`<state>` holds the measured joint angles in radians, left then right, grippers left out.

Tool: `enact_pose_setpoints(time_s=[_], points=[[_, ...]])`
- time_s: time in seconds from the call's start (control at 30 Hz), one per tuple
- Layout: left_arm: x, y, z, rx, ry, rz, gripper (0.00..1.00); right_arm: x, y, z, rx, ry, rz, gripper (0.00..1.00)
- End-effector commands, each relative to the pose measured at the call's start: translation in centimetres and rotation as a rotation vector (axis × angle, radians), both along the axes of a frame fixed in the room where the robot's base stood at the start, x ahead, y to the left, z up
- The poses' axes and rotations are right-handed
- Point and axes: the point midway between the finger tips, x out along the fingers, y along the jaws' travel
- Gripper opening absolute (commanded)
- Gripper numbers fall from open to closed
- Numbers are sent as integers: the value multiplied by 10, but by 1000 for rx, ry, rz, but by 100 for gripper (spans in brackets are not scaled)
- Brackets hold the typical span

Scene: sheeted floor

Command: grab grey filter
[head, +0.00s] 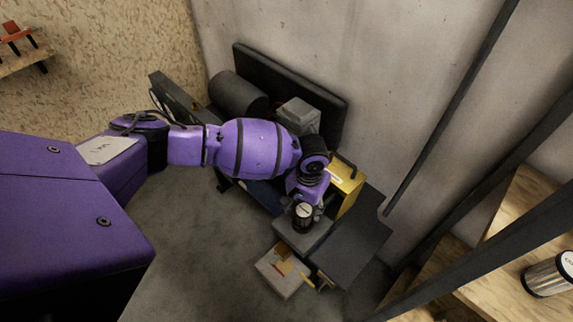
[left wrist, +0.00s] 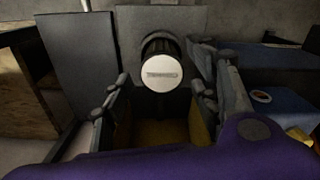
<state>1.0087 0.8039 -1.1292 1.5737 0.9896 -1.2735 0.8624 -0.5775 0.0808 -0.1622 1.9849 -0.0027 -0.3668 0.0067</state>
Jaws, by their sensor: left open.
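A short dark cylinder with a pale round end, which looks like the filter (head: 303,217), stands on a grey box surface beside the wall. My left gripper (head: 304,208) is right at it, reaching in from above and left. In the left wrist view the filter's pale labelled end (left wrist: 162,75) faces the camera. It sits between and slightly beyond the open fingers of my left gripper (left wrist: 163,98), with a gap visible on both sides. Its lower part is hidden. My right gripper is not in view.
A similar silver canister (head: 548,274) lies on a wooden shelf (head: 500,292) at the right. A yellow box (head: 349,186) and a dark panel (head: 352,240) crowd the gripper. A small open box (head: 283,272) is on the floor. Dark slanted bars cross the right side.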

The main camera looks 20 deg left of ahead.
Motion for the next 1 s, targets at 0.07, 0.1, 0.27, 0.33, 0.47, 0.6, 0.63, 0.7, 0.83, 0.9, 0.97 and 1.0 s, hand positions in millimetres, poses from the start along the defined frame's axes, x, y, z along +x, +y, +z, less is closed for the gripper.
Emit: enact_pose_setpoints(time_s=[0.07,0.1,0.27,0.33,0.47,0.6,0.63,0.7,0.83,0.9,0.97,1.0], points=[[2,-2,-8,1,-4,-2,55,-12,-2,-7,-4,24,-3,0],[1,-2,-14,0,-5,-2,55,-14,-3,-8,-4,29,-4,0],[0,-4,-38,-1,-5,-3,55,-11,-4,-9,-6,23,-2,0],[0,-3,-45,0,-6,-3,55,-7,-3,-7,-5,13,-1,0],[1,-3,-49,-1,-8,-3,55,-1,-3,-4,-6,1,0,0],[1,-3,-48,-1,-9,-3,55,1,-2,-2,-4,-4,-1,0],[1,-3,-48,-1,-9,-3,55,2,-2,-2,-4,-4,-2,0],[1,-3,-48,-1,-9,-3,46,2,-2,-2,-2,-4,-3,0],[1,-3,-48,-1,-8,-3,29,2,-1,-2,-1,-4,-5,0],[1,-3,-48,-1,-8,-3,20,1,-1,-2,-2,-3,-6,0],[1,-3,-48,-1,-8,-3,12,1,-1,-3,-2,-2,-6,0],[1,-3,-48,-2,-8,-3,9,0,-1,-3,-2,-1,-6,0]])
